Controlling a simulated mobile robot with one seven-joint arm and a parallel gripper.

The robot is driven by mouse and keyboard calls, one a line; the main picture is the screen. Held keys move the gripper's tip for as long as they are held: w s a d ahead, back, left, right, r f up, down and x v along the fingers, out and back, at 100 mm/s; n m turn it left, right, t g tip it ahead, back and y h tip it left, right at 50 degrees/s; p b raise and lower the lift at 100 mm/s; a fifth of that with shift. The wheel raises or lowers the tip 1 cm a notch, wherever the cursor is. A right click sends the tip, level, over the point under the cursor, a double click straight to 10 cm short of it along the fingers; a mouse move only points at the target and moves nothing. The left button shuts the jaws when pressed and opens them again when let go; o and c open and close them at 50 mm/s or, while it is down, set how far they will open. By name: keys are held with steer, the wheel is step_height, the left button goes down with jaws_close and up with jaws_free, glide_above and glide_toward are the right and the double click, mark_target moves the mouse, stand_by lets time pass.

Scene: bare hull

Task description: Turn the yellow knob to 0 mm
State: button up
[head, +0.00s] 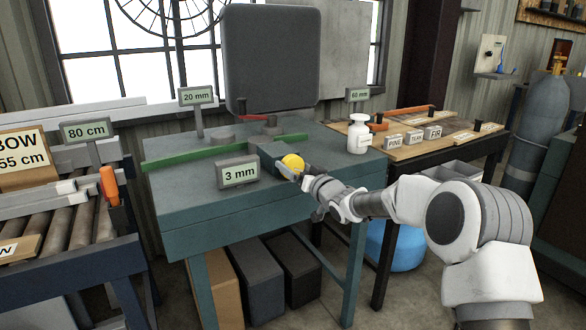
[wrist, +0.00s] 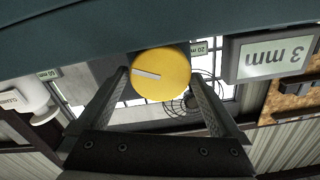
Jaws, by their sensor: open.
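The yellow knob (head: 293,162) sits on the front of a dark block on the teal bench. In the wrist view the knob (wrist: 160,74) is round with a white pointer line. A display (head: 238,172) left of the knob reads 3 mm; it also shows upside down in the wrist view (wrist: 275,58). My gripper (head: 298,172) is at the knob, coming from the right. In the wrist view my gripper (wrist: 160,88) is open, with one finger on each side of the knob. I cannot tell whether the fingers touch it.
Signs reading 20 mm (head: 197,96) and 60 mm (head: 358,95) stand behind. A white bottle (head: 359,136) stands right of the knob. A side table (head: 420,150) holds labelled wood blocks.

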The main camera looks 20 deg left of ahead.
steer(key=shift+x, duration=0.85)
steer(key=shift+c, duration=0.2)
steer(key=c, duration=1)
steer(key=shift+c, duration=0.2)
steer(key=n+b, duration=0.3)
steer(key=n, duration=0.1)
steer(key=shift+s+f+n, duration=0.1)
steer(key=shift+n, duration=0.2)
steer(key=shift+s+a+n+b, duration=0.1)
steer(key=shift+n+b, duration=0.65)
steer(key=shift+n, duration=1.45)
